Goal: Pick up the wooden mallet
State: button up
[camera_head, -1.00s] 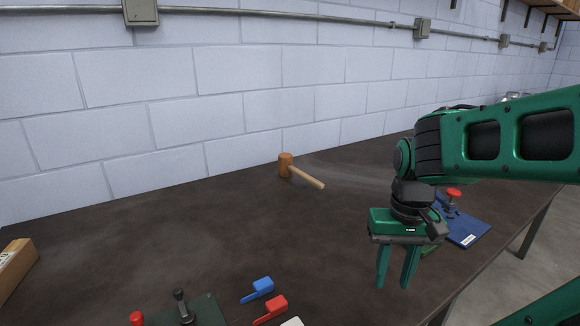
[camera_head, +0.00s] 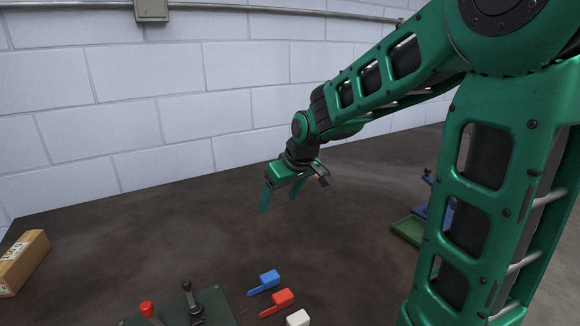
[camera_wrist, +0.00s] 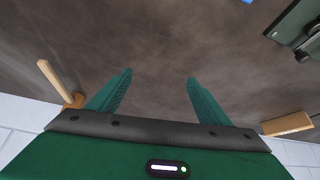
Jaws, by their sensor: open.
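The wooden mallet (camera_wrist: 55,82) shows in the wrist view at the left, with its light handle and part of its orange-brown head (camera_wrist: 74,101) beside my left finger. In the head view the mallet is hidden behind my arm and gripper. My gripper (camera_head: 279,198) is open and empty, fingers pointing down over the dark table (camera_head: 130,235). In the wrist view my gripper (camera_wrist: 159,77) has bare table between its fingers, and the mallet lies outside them, to the left.
A cardboard box (camera_head: 22,262) sits at the table's left. Blue (camera_head: 268,279), red (camera_head: 281,299) and white (camera_head: 297,318) small pieces lie near the front, beside a green plate with a clamp (camera_head: 194,303). A green tray (camera_head: 409,229) is at right. A block wall (camera_head: 120,130) stands behind.

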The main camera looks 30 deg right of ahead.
jog(key=w+d+f+n+t+y, duration=0.15)
jog(key=w+d, duration=0.35)
jog(key=w, duration=0.5)
jog(key=w+d+f+t+y, duration=0.15)
jog(key=w+d, duration=0.25)
jog(key=w, duration=0.7)
jog(key=w+d+f+t, duration=0.1)
jog(key=w+d, duration=0.2)
jog(key=d, duration=0.4)
jog(key=w+d+f+t, duration=0.1)
jog(key=w+d+t, duration=0.1)
jog(key=d, duration=0.5)
jog(key=w+d+f+t, duration=0.1)
jog(key=w+d, duration=0.3)
jog(key=d, duration=0.3)
jog(key=shift+w, duration=0.4)
jog(key=shift+w+f+t, duration=0.1)
jog(key=shift+w+t, duration=0.2)
jog(key=shift+w, duration=0.05)
jog(key=x, duration=0.4)
jog(key=shift+w+f, duration=0.1)
jog(key=shift+a+x, duration=0.2)
jog(key=shift+x, duration=1.25)
jog(key=shift+a+x, duration=0.25)
jog(key=shift+x, duration=1.2)
jog(key=shift+f, duration=0.1)
